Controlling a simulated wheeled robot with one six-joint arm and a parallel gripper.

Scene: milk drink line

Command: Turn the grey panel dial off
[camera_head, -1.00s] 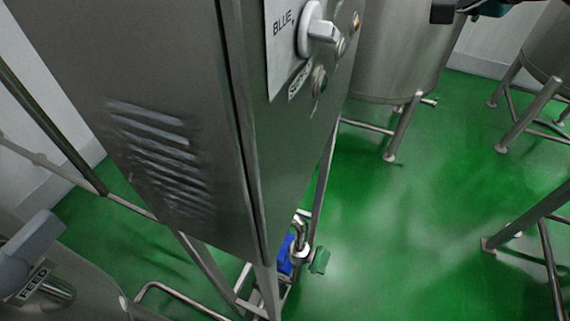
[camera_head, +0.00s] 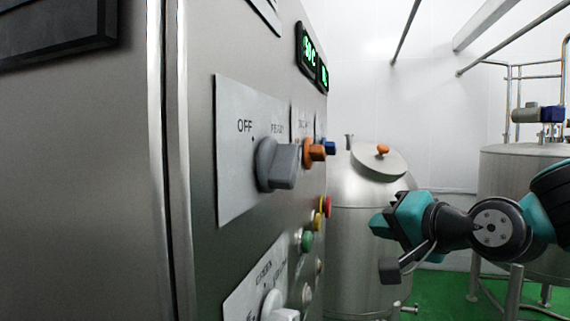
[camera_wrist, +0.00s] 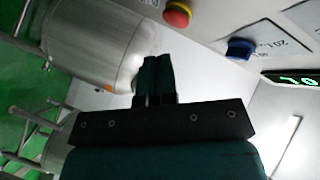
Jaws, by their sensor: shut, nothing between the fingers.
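The grey panel dial (camera_head: 277,165) sits on a pale label plate (camera_head: 233,185) on the steel cabinet's face in the head view. "OFF" is printed at the plate's upper left, and another partly readable word stands to its right. I cannot tell which mark the dial points at. My gripper (camera_head: 376,224) is to the right of the dial, apart from the panel and in front of a tank. In the wrist view its teal fingers (camera_wrist: 156,75) are together with nothing between them. The grey dial does not show in the wrist view.
Beyond the grey dial are an orange dial (camera_head: 313,152) and a blue dial (camera_head: 327,147). Below are a red button (camera_head: 327,207), a green button (camera_head: 306,241) and a white dial (camera_head: 273,305). A lidded steel tank (camera_head: 350,245) stands behind my gripper.

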